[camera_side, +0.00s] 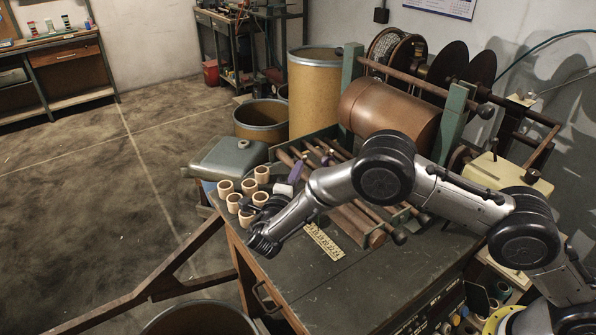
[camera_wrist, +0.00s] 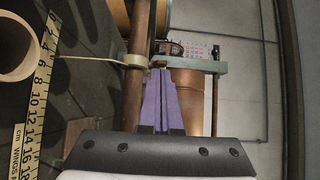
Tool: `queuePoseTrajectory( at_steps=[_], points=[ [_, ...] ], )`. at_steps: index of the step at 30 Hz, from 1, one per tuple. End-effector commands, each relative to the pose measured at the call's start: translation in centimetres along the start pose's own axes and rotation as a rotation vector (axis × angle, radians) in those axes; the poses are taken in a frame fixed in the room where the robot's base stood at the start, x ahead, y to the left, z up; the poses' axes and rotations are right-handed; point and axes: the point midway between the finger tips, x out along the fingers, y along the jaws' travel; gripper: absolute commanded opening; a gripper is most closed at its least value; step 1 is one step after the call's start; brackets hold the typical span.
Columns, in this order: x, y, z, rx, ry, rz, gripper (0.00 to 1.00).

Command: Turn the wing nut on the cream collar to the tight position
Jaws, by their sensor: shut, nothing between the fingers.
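In the wrist view a cream collar (camera_wrist: 133,60) sits around a brown rod (camera_wrist: 133,100), with a thin cream strip (camera_wrist: 88,58) running off to its left. My gripper (camera_wrist: 161,73) has purple fingers, shut together and empty. In that picture the tips lie just right of the collar and overlap its right edge; I cannot tell whether they touch it. The wing nut is not clear, being small or hidden behind the fingertips. In the side view my gripper (camera_side: 299,161) points at the rods on the bench; I cannot make out the collar there for certain.
Several cream cores (camera_side: 248,187) stand beside my wrist on the bench (camera_side: 345,290). A yellow ruler (camera_side: 323,240) lies at the front of the rods. A large brown roll (camera_side: 390,112) is behind, between green posts (camera_side: 350,85). The bench's front right is clear.

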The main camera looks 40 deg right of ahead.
Motion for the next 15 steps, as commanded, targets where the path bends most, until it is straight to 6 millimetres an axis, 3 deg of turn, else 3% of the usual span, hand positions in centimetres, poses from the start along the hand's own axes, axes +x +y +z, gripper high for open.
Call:
queuePoseTrajectory(
  at_steps=[15],
  points=[
    [-0.03,-0.01,0.29,0.001,0.119,0.0,0.0]
  ],
)
